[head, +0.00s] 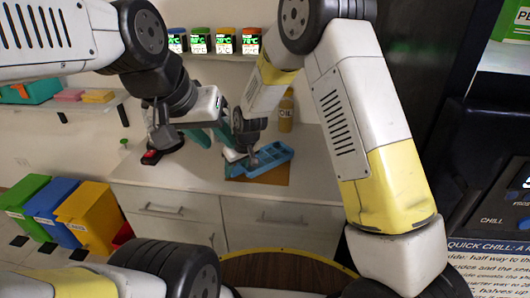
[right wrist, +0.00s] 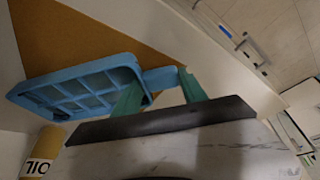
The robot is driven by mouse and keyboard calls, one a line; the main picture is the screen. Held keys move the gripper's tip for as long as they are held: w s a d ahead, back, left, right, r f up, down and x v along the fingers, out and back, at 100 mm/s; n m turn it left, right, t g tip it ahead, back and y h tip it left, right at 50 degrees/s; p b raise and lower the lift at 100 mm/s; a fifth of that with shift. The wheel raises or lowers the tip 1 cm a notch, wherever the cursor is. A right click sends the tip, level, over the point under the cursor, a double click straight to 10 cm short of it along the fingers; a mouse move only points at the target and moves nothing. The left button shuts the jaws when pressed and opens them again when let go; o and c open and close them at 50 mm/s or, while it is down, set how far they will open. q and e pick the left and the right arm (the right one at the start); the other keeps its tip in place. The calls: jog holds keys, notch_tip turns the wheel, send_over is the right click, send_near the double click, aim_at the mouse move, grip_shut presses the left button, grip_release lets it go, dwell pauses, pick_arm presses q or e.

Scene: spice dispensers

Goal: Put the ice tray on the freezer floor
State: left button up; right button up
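The blue ice tray (head: 270,158) has several compartments and lies on a brown mat (head: 272,179) on the counter. It also shows in the right wrist view (right wrist: 85,88), with a short handle tab (right wrist: 160,78). My right gripper (head: 248,160) is at the tray's left end. In the right wrist view its teal fingers (right wrist: 160,88) are apart, on either side of the tab; firm contact cannot be seen. My left gripper (head: 210,138) is over the counter, left of the tray, with its teal fingers apart and empty. The freezer floor cannot be identified in view.
A yellow oil bottle (head: 286,112) stands behind the tray. A red and black item (head: 155,154) is on the counter at left. Spice dispensers (head: 224,40) line a shelf. A dark appliance with a "CHILL" panel (head: 495,200) is at right. Coloured bins (head: 90,215) stand lower left.

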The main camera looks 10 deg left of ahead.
grip_shut()
jog(key=shift+r, duration=0.15)
